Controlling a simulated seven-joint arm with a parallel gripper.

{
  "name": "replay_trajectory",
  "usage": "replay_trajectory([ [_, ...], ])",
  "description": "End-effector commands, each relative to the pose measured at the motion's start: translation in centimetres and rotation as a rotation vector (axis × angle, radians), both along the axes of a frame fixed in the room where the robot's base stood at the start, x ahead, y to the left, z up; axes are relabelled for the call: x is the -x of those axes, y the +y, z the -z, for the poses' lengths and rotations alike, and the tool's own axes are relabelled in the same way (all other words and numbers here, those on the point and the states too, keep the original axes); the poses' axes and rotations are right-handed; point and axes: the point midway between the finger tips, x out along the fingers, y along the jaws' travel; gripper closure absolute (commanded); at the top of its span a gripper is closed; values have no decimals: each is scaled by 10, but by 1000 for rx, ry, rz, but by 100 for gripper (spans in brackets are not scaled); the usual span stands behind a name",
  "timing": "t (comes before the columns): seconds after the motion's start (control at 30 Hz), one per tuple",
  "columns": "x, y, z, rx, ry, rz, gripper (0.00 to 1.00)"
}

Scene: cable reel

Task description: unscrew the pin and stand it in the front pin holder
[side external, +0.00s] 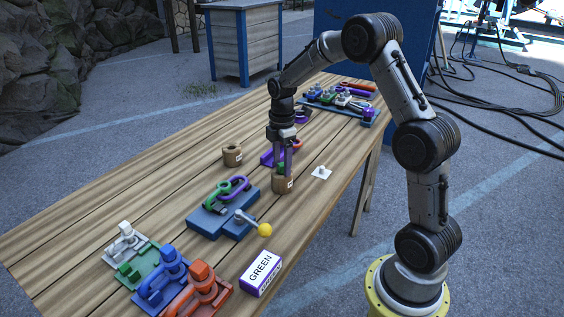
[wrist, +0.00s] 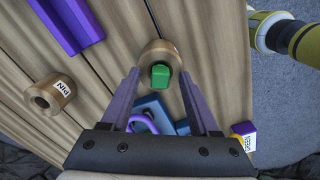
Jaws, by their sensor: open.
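A green pin (wrist: 160,76) stands upright in a round wooden pin holder (side external: 284,185), the one nearer my base; the holder also shows in the wrist view (wrist: 153,50). My gripper (side external: 281,172) is open over this holder. In the wrist view its fingers (wrist: 160,72) are spread on either side of the green pin with gaps. A second wooden pin holder (side external: 232,155) stands farther left; in the wrist view (wrist: 53,95) it is labelled PIN and its hole is empty. A green shackle (side external: 219,190), linked with a purple loop, sits on a blue fixture (side external: 205,222).
A lever with a yellow ball (side external: 265,229) sticks out beside the blue fixture. A GREEN sign box (side external: 261,273) stands at the near edge. White, green, blue and orange shackle stands (side external: 165,280) fill the near left. A purple fixture (wrist: 72,22) lies behind the holders.

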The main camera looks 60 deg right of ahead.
Motion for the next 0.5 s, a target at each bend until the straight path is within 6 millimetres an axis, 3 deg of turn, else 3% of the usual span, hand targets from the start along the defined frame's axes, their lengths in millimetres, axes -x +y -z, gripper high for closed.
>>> replay_trajectory([
  [0.27,0,0,-11,1,-2,0,38],
  [0.5,-1,-1,-58,2,-6,0,38],
])
